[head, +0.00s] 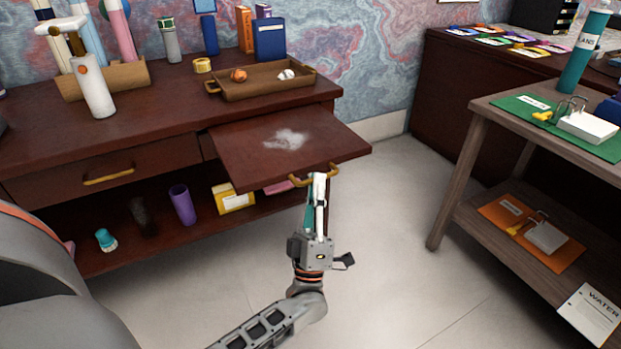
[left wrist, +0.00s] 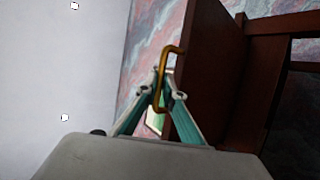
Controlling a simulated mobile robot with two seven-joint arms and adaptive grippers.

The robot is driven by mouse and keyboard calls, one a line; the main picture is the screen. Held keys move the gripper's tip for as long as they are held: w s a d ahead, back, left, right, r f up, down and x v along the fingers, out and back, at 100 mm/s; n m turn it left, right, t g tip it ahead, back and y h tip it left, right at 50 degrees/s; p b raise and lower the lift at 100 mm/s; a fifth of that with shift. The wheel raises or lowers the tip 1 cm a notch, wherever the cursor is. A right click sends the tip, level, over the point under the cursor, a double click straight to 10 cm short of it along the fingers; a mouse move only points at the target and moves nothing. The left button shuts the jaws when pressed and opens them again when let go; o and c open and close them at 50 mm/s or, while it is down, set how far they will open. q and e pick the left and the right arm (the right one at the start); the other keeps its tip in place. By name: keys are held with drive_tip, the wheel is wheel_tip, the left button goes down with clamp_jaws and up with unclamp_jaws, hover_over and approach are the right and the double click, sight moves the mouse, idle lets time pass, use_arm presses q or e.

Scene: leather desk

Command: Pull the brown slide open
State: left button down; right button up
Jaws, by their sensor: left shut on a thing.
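The brown slide (head: 240,150) is a flat board pulled out from the front of the dark reddish desk (head: 60,150), with a pale smudge on its top. Its brass handle (head: 300,180) is on the front edge and also shows in the left wrist view (left wrist: 178,49). My left gripper (head: 319,178) is shut on the handle, its fingers meeting around the bar in the left wrist view (left wrist: 160,92). The slide's underside and rails are hidden in the head view. My right gripper is not in view.
A wooden tray (head: 262,92) with two small balls sits on the desktop. A closed drawer (head: 150,165) is left of the slide. A shelf below holds a purple cup (head: 182,204) and a yellow box (head: 233,198). A side table (head: 478,130) stands right; the floor between is clear.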

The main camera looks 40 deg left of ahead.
use_arm(q)
drive_tip(key=shift+d, duration=0.15)
drive_tip(key=c, duration=2.4)
unclamp_jaws()
drive_tip(key=shift+c, duration=0.2)
